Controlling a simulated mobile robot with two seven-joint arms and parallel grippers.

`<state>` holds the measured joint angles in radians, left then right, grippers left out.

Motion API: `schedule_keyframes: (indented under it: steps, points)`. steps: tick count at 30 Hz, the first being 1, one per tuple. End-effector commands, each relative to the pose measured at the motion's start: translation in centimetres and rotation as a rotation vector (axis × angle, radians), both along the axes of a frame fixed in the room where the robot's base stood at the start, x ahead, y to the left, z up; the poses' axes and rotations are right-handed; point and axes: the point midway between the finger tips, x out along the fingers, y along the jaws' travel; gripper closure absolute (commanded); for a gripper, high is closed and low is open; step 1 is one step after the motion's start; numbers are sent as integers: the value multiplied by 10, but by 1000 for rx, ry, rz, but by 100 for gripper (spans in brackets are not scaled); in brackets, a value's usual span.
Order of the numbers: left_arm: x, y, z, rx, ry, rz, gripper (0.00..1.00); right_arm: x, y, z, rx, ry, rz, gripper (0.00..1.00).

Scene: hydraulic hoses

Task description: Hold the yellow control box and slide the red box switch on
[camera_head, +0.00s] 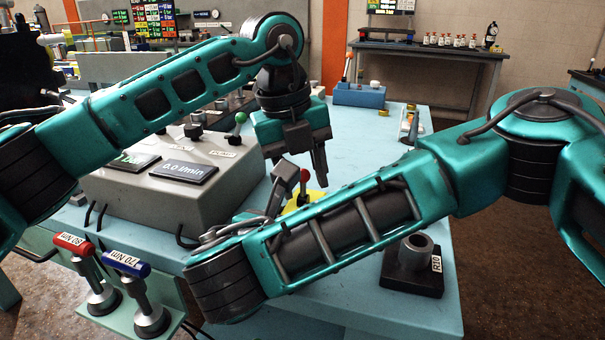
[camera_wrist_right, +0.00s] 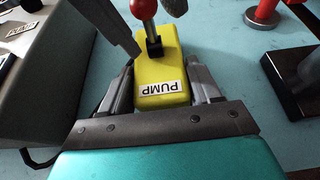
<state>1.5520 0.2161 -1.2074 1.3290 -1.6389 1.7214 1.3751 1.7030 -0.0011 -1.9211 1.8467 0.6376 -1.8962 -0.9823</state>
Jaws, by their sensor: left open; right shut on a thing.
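The yellow control box (camera_wrist_right: 161,70), labelled PUMP, sits between the fingers of my right gripper (camera_wrist_right: 160,88), which is shut on its sides. A red ball-topped switch lever (camera_wrist_right: 143,9) stands up from a dark slot in the box. In the head view the red knob (camera_head: 305,174) shows above a small yellow part of the box (camera_head: 313,197); my right forearm hides the rest. My left gripper (camera_head: 303,180) is open and points down, its fingers apart on either side of the red knob. Its fingertips also show near the knob in the right wrist view.
A grey console (camera_head: 165,200) with flow displays and a green-topped lever stands left of the box. A black block labelled R10 (camera_head: 413,270) is at the front right. Red (camera_head: 73,245) and blue (camera_head: 126,263) torque tools stand at the front left. Blue tabletop behind is partly clear.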

Motion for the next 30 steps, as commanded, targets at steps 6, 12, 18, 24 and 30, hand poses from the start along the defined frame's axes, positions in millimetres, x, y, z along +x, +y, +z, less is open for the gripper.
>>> schedule_keyframes:
  steps: [6, 12, 18, 24, 30]
  points:
    - [0, 0, 0, 0, 0, -1, 55, 0, 0, 0, 0, 0, 0, 72]
    - [0, 0, 0, 0, 0, -1, 75, 0, 0, 0, 0, 0, 0, 72]
    - [0, 0, 0, 0, 0, -1, 94, 0, 0, 0, 0, 0, 0, 72]
    - [0, 0, 0, 0, 0, 0, 100, 0, 0, 0, 0, 0, -1, 72]
    - [-2, 2, 0, -14, -56, 1, 100, 0, 0, 0, 1, 0, -1, 72]
